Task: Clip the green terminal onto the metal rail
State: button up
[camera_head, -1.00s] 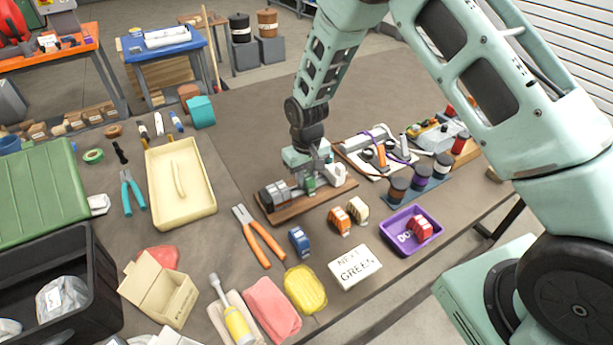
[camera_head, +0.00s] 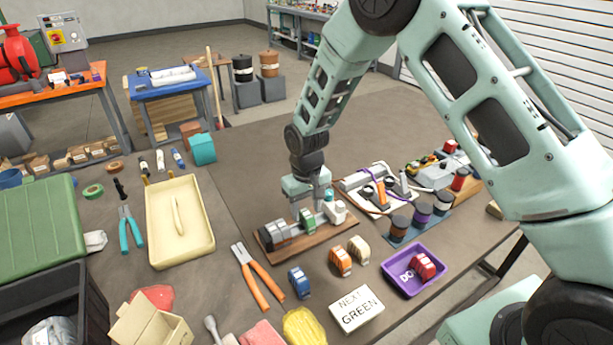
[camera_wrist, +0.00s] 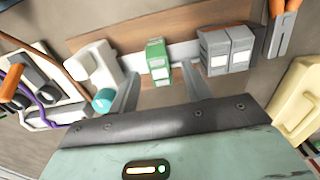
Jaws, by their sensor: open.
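The green terminal (camera_head: 307,221) stands on the metal rail (camera_head: 318,219), which is fixed on a brown wooden board (camera_head: 329,235). In the wrist view the green terminal (camera_wrist: 157,62) sits upright on the pale rail (camera_wrist: 187,50), with grey terminals (camera_wrist: 226,50) to one side and a white block (camera_wrist: 95,66) to the other. My gripper (camera_head: 316,198) is over the board; in the wrist view my gripper (camera_wrist: 161,92) has its fingers spread, with the terminal's near end between and beyond them, not clamped. Whether the terminal is fully seated is hard to tell.
Blue (camera_head: 299,282), orange (camera_head: 340,260) and cream (camera_head: 358,249) terminals stand in front of the board. A purple tray (camera_head: 411,285) holds a red terminal (camera_head: 422,267). A card (camera_head: 356,308) reads "NEXT GREEN". Orange-handled pliers (camera_head: 257,278) lie left; spools (camera_head: 421,216) stand right.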

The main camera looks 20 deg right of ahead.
aim_at(306, 214)
notch_tip(306, 214, up, 15)
jog(key=b, duration=0.1)
jog(key=shift+f+b, duration=0.2)
jog(key=shift+b, duration=0.2)
jog(key=s+a+r+n, duration=0.1)
jog(key=s+a+r, duration=0.1)
jog(key=s+a, duration=0.35)
jog(key=s+a+r+n, duration=0.2)
jog(key=s, duration=0.7)
jog(key=s+d+n, duration=0.1)
jog(key=s+n, duration=0.1)
jog(key=s, duration=1.5)
jog(key=shift+s+d+f+n+y, duration=0.15)
jog(key=shift+s+f+n+y, duration=0.15)
